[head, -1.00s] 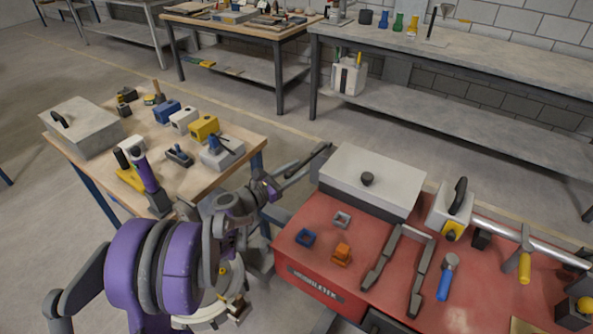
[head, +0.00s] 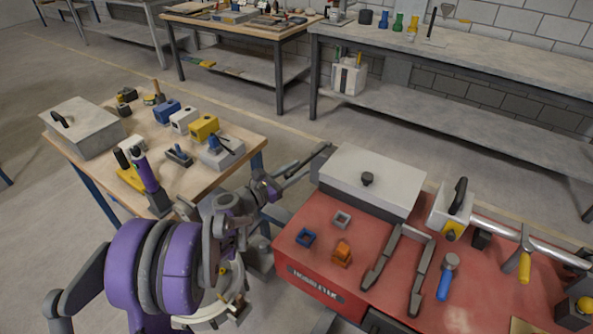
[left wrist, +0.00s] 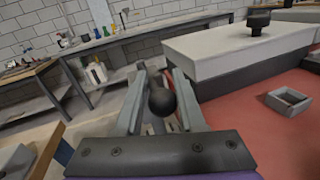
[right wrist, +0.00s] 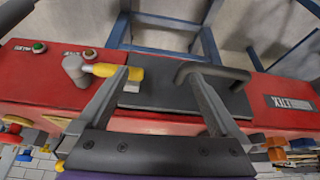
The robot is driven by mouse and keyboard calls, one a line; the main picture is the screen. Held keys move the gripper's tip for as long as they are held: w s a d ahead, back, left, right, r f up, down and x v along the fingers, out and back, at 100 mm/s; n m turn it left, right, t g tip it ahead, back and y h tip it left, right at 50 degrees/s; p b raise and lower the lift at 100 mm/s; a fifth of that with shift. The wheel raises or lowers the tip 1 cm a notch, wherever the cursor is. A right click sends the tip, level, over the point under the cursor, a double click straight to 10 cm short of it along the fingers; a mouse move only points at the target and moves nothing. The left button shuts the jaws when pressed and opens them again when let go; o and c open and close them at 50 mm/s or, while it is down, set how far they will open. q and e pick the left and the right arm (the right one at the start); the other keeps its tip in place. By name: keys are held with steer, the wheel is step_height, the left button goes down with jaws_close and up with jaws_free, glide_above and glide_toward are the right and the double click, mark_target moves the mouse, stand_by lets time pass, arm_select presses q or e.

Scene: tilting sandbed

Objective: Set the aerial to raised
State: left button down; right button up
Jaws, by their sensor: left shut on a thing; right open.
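The aerial shows as a round black knob (left wrist: 162,102) between the fingers of my left gripper (left wrist: 158,78) in the left wrist view. The gripper is shut on it, and its stem is mostly hidden. In the head view my left gripper (head: 318,158) is at the left edge of the red cart (head: 300,250), beside the grey lidded box; the aerial cannot be made out there. My right gripper (right wrist: 163,82) is open and empty, in front of the red cart's side in the right wrist view.
A grey lidded box (head: 350,185) stands close to my left gripper. Grey rails (head: 381,258), a blue-handled tool (head: 446,278) and small blocks lie on the cart. A yellow-handled lever (right wrist: 100,70) and a dark bar handle (right wrist: 212,71) are near my right gripper.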

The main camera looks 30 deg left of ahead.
arm_select(q)
steer(key=shift+s+d+f, duration=0.1)
steer(key=shift+d, duration=0.2)
steer(key=shift+r+g+p, duration=0.3)
steer(key=shift+r, duration=0.05)
arm_select(e)
steer(key=shift+r, duration=0.3)
